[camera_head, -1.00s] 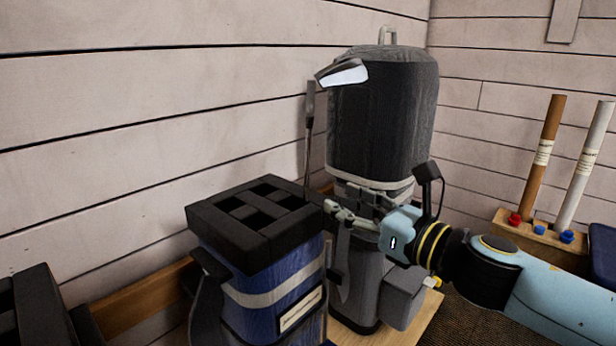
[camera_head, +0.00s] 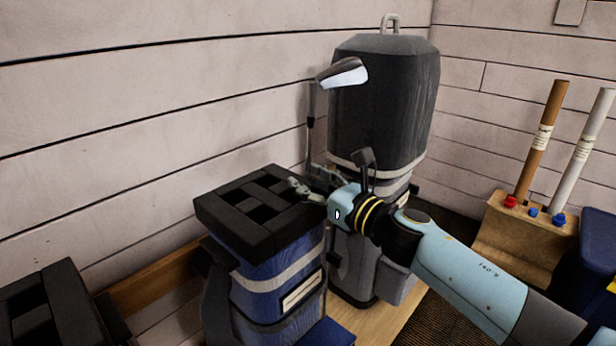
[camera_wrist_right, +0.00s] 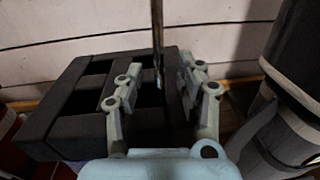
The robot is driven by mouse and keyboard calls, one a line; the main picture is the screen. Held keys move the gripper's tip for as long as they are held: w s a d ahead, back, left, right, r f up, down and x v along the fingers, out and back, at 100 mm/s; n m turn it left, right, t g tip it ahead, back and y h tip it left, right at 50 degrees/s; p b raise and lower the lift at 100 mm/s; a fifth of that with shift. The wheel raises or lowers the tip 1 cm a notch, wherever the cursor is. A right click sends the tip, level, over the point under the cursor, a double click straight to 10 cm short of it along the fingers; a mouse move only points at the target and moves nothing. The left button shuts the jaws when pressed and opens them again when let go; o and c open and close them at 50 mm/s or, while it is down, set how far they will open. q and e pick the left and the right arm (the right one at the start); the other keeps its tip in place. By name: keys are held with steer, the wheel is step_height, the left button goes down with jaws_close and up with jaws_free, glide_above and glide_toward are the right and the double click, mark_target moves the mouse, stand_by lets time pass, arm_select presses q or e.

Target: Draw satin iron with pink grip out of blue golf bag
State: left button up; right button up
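The iron (camera_head: 342,75) stands head up at the back right corner of the blue golf bag (camera_head: 270,262), with a pale satin face. Its thin shaft (camera_head: 309,135) runs down toward the bag's black divided top (camera_head: 225,204). No pink grip shows; the lower end is hidden. My right gripper (camera_head: 305,187) is low over the top's right side, close to the shaft. In the right wrist view my right gripper (camera_wrist_right: 158,92) is open, and the shaft (camera_wrist_right: 157,45) appears between its fingers, apart from both. My left gripper is out of view.
A grey covered bag (camera_head: 380,105) stands close behind and right of the blue one. Another black bag top (camera_head: 45,305) is at lower left. A wooden stand (camera_head: 525,238) with a brown and a white tube is at right. The plank wall is close behind.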

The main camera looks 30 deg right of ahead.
mark_target(309, 158)
steer(key=shift+w, duration=0.1)
jaws_close()
stand_by(0.8)
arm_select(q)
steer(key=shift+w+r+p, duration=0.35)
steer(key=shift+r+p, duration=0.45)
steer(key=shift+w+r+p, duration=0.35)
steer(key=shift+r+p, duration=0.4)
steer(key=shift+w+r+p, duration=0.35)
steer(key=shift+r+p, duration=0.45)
arm_select(e)
steer(key=shift+r, duration=2.55)
